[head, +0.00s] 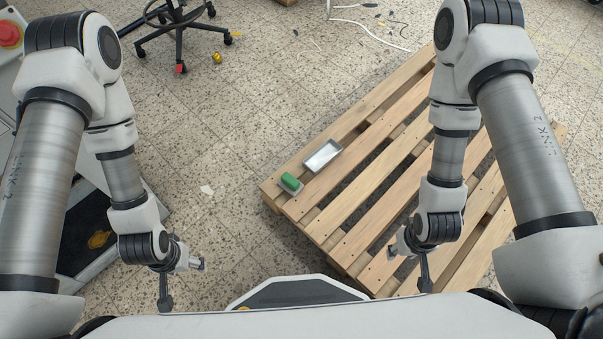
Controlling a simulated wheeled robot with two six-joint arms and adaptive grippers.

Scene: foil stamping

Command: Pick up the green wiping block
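The green wiping block (290,181) sits on a small grey base at the near left corner of the wooden pallet (345,215). My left gripper (184,284) hangs over the floor, left of the pallet and well apart from the block. My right gripper (408,267) hangs over the near part of the pallet, to the right of the block and apart from it. Both grippers are small and seen from behind, so their fingers are hard to make out. Nothing visible is held in either one.
A shallow metal tray (323,156) lies on the pallet just beyond the block. The pallet's slats have open gaps. An office chair base (180,28) and a small yellow item (217,58) are on the tiled floor at the back. A grey machine (100,235) stands at left.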

